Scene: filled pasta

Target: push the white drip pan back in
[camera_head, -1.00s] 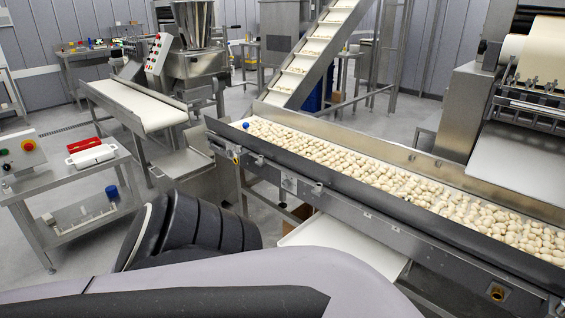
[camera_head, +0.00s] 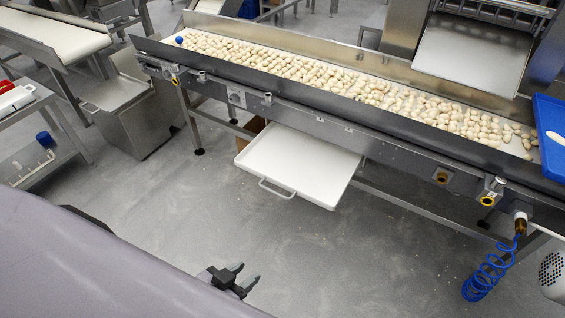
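The white drip pan (camera_head: 300,162) sticks out from under the conveyor, its flat tray slid forward over the floor. Its bar handle (camera_head: 277,188) is on the front edge, facing me. My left gripper (camera_head: 247,274) is low in the picture, below and in front of the pan, well apart from it. Its two dark fingers look parted, with nothing between them. My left arm covers the lower left corner. My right gripper is not in view.
The conveyor (camera_head: 330,127) carries many pale filled pasta pieces (camera_head: 330,80). A blue coiled hose (camera_head: 487,275) hangs at right, below a blue tray (camera_head: 549,135). A metal bin (camera_head: 140,120) stands left of the pan. The grey floor before the pan is clear.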

